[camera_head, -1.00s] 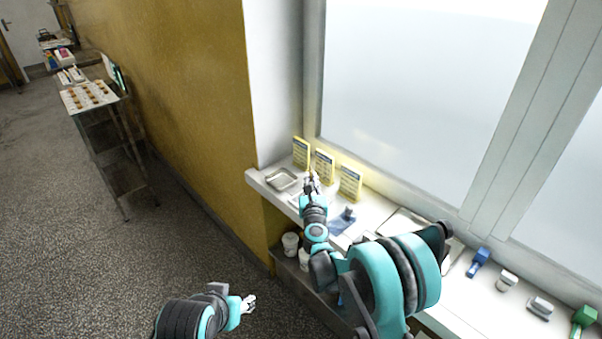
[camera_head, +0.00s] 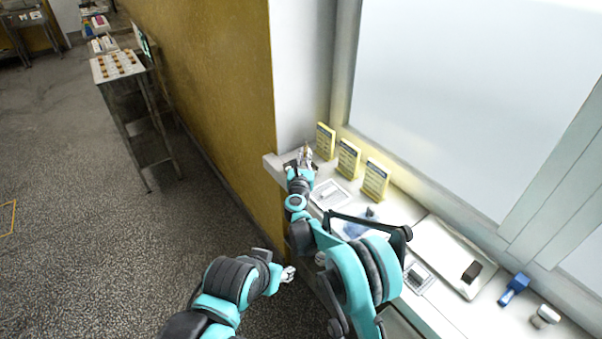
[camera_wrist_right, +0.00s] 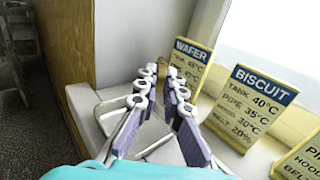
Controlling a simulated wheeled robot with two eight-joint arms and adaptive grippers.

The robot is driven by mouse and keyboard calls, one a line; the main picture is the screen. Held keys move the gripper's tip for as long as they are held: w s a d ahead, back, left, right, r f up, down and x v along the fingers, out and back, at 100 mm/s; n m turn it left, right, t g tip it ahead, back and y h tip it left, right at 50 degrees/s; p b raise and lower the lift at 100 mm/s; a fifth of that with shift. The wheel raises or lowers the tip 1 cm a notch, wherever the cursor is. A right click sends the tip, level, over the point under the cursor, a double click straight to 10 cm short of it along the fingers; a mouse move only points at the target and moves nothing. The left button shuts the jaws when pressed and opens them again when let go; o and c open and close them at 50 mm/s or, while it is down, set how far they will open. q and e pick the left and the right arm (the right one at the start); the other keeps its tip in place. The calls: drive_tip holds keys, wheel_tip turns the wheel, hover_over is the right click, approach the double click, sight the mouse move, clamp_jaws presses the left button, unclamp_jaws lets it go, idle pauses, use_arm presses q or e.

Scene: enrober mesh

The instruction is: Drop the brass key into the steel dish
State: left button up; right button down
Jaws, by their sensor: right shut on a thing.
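My right gripper (camera_head: 305,156) is over the far left end of the white sill, near the yellow cards. In the right wrist view its fingers (camera_wrist_right: 165,82) are closed on a small brass-coloured thing, the brass key (camera_wrist_right: 171,73), which is mostly hidden by the fingertips. The steel dish (camera_wrist_right: 108,101) lies below the gripper on the sill; its rim shows beside and between the fingers. In the head view the gripper and wrist hide most of the dish. My left gripper (camera_head: 287,274) is low, in front of the sill, away from these things; its jaw state is unclear.
Yellow cards stand along the window: a WAFER card (camera_wrist_right: 188,62), a BISCUIT card (camera_wrist_right: 250,105) and a third. A white tray (camera_head: 446,250), a blue tool (camera_head: 514,289) and other small items lie along the sill. A rack (camera_head: 118,66) stands at the left; the floor between is open.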

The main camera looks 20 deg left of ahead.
drive_tip(key=shift+f+b, duration=0.3)
drive_tip(key=shift+f, duration=0.8)
drive_tip(key=c, duration=1.6)
unclamp_jaws()
wheel_tip(320, 180, up, 10)
drive_tip(key=shift+r, duration=0.1)
